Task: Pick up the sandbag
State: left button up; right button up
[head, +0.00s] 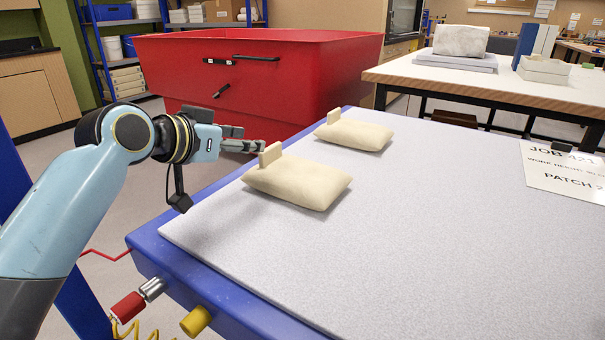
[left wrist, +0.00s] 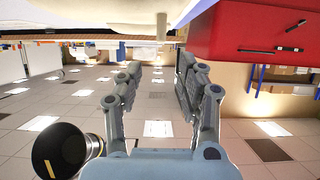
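Two cream sandbags lie flat on the pale grey table pad. The nearer sandbag (head: 300,184) has an upright tan tab (head: 270,154) at its left edge, and the farther sandbag (head: 356,135) has a similar tab. My left gripper (head: 254,146) is just left of the nearer sandbag's tab, above the table's left edge. In the left wrist view, which is upside down, my left gripper (left wrist: 158,66) is open and empty. The tab (left wrist: 161,27) shows past the fingertips, roughly in line with the gap, below the bag (left wrist: 100,10). My right gripper is not in view.
A large red bin (head: 330,85) stands behind the blue-edged table (head: 235,297). A job sign (head: 567,170) lies at the right on the pad (head: 400,260). Another table (head: 410,73) with pale blocks stands at the back right. The pad's front and middle are clear.

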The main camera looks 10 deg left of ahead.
aim_at(268, 148)
pick_arm(q)
jog(key=x, duration=0.2)
jog(key=shift+w+d+f, duration=0.15)
jog(key=shift+w+f, duration=0.05)
jog(key=shift+w, duration=0.05)
jog(key=shift+w+d+f, duration=0.15)
jog(key=shift+w, duration=0.15)
jog(key=shift+w+f+b, duration=0.2)
jog(key=shift+w+b, duration=0.1)
jog(key=x, duration=0.2)
jog(key=b+x, duration=0.1)
jog(key=shift+w+f, duration=0.2)
jog(key=shift+f, duration=0.2)
jog(key=shift+w+d+f, duration=0.1)
jog(key=shift+w+d, duration=0.1)
jog(key=shift+w, duration=0.15)
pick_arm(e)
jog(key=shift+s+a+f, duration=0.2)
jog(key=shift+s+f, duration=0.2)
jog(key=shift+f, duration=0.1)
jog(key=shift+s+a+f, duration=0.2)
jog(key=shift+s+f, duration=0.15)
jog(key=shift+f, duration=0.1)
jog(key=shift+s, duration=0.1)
pick_arm(q)
jog(key=shift+s, duration=0.1)
grip_shut()
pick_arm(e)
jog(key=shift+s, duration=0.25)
